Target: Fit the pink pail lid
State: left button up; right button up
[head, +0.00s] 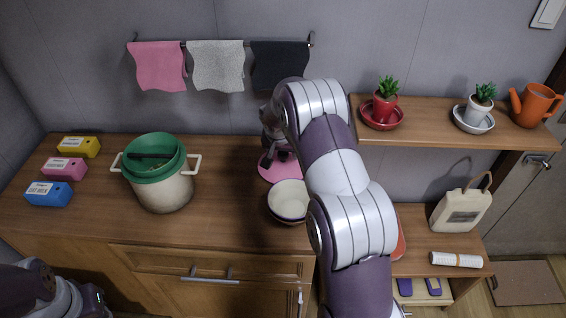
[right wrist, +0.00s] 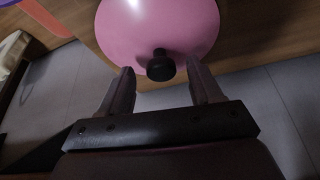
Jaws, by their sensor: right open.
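The pink lid (head: 267,174) lies on the wooden counter, partly hidden by my right arm. The right wrist view shows the pink lid (right wrist: 158,28) with its black knob (right wrist: 160,66). My right gripper (head: 281,156) is above the lid. Its fingers are open (right wrist: 160,72), one on each side of the knob, and hold nothing. The cream pail (head: 163,192) stands left of the lid, uncovered, with a green upper part (head: 155,175) and two white side handles. Something dark shows inside it. The left arm shows at the bottom left, but its gripper is out of view.
A white bowl (head: 290,200) stands close in front of the lid. Yellow (head: 79,147), pink (head: 64,169) and blue (head: 49,194) boxes sit at the left. Towels hang from a rail behind. A shelf with potted plants is at the right. Counter between pail and lid is clear.

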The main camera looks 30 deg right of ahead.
jog(key=shift+x, duration=0.75)
jog(key=shift+a+r, duration=0.1)
jog(key=shift+a, duration=0.05)
jog(key=shift+c, duration=0.9)
grip_shut()
jog(key=shift+w+r, duration=0.1)
jog(key=shift+r, duration=0.4)
notch_tip(320, 180, up, 3)
jog(key=shift+f, duration=0.1)
jog(key=s+d+r, duration=0.7)
jog(key=s+d, duration=0.1)
jog(key=shift+s+b, duration=0.4)
jog(key=shift+b, duration=0.05)
jog(key=c, duration=0.5)
grip_release()
jog(key=shift+r, duration=0.15)
jog(key=c, duration=0.5)
